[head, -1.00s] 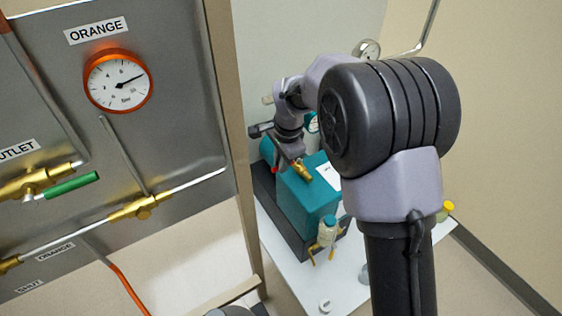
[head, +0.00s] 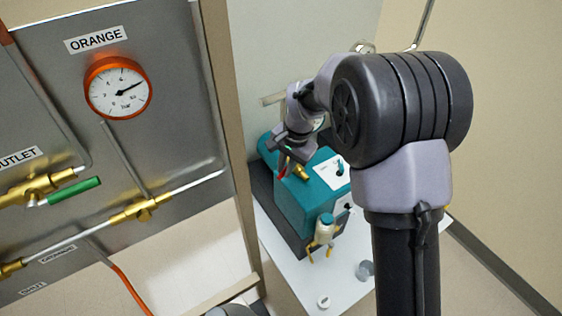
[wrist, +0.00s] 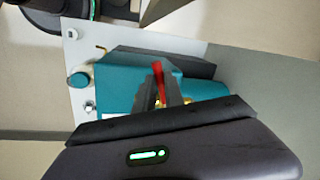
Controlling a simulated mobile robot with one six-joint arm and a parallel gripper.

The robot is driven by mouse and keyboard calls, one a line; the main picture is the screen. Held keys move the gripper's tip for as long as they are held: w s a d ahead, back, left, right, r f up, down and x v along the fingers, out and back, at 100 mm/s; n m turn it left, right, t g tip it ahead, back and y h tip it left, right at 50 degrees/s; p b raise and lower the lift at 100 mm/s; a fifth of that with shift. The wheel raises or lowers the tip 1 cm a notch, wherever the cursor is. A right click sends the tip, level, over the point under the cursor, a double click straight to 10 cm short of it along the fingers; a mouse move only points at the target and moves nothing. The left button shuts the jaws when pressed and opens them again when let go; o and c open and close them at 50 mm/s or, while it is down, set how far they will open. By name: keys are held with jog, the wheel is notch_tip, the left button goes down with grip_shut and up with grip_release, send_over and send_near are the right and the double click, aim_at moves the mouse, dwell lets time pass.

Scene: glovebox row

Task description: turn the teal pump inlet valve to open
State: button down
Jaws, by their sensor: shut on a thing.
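The teal pump (head: 297,205) stands on a white bench top at the centre of the head view; its teal body also shows in the wrist view (wrist: 125,90). Its inlet valve has a brass body (head: 301,172) and a red lever (wrist: 158,80). My gripper (wrist: 161,98) is shut on the red lever, with the lever's tip sticking out past the fingers. In the head view my gripper (head: 286,160) is above the pump's back left part, and a bit of red shows below it. The fingers hide part of the valve.
A steel panel with the orange gauge (head: 117,88), brass valves and a green handle (head: 73,191) stands at the left, bounded by a tan post (head: 228,140). A wall is behind.

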jog(key=n, duration=0.1)
jog(key=d+n+p, duration=0.1)
jog(key=shift+s+d+r+n+g, duration=0.1)
jog(key=shift+s+d+n+g, duration=0.2)
jog(key=shift+n, duration=0.1)
jog(key=d+n+p, duration=0.2)
jog(key=n, duration=0.1)
jog(key=shift+n+g, duration=0.3)
jog(key=d+n+p, duration=0.2)
jog(key=n, duration=0.1)
jog(key=shift+w+n+g+p, duration=0.15)
jog(key=shift+n+g+p, duration=0.15)
jog(key=shift+w+d+n+g+p, duration=0.1)
jog(key=shift+w+d+n+p, duration=0.1)
jog(key=shift+d+n+p, duration=0.25)
jog(key=shift+w+d+n+g+p, duration=0.15)
jog(key=shift+n+p, duration=0.2)
jog(key=shift+n, duration=0.35)
jog(key=shift+w+d+n+g+p, duration=0.1)
jog(key=shift+w+d+n+p, duration=0.15)
jog(key=shift+n+p, duration=0.25)
jog(key=c, duration=1.4)
grip_release()
jog(key=shift+c, duration=0.2)
